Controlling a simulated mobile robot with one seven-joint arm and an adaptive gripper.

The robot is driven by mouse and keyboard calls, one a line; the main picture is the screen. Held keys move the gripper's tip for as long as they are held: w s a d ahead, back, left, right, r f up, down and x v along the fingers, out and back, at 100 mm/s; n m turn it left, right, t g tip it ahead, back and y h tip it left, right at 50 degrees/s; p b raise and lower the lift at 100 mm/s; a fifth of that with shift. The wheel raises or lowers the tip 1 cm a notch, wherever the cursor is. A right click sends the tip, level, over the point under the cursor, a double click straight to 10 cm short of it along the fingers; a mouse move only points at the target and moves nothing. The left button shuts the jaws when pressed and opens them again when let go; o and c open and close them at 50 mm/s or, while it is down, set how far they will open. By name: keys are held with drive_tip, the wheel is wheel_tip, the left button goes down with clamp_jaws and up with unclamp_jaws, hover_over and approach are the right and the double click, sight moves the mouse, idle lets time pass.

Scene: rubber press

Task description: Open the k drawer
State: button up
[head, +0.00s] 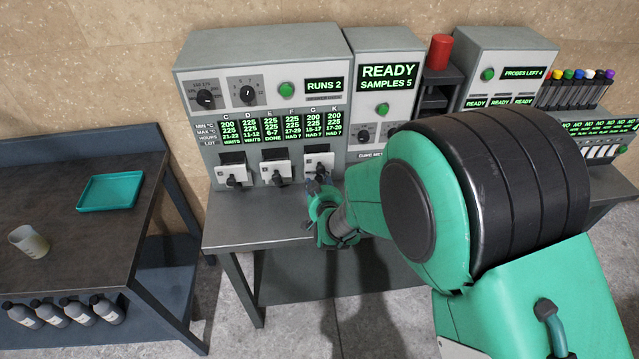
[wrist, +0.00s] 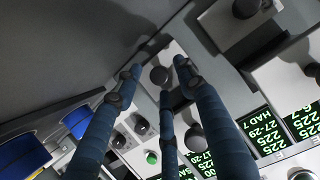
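The grey machine (head: 262,60) carries lettered columns C to K above a row of drawers with black knobs. The K column (head: 334,118) is the rightmost. In the head view my gripper (head: 322,200) is at the rightmost drawer (head: 318,160), partly covering it. In the wrist view my open fingers (wrist: 160,78) spread around a black knob (wrist: 159,75) on a white drawer front, with gaps visible between fingers and knob. Another black knob (wrist: 195,138) is close beyond the fingers. Which letter the framed knob belongs to cannot be read. No drawer is visibly pulled out.
The READY machine (head: 384,85) adjoins on the right, with knobs and a green button. Other drawers (head: 277,170) are close on the left. The bench top (head: 245,232) in front is bare. A side table (head: 70,190) holds a teal tray (head: 110,191) and a beaker (head: 28,242).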

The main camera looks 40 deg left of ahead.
drive_tip(key=shift+w+a+f, duration=0.1)
drive_tip(key=shift+w+a, duration=0.05)
clamp_jaws()
drive_tip(key=shift+s+d, duration=1.5)
drive_tip(key=shift+d, duration=0.05)
unclamp_jaws()
drive_tip(key=v, duration=1.2)
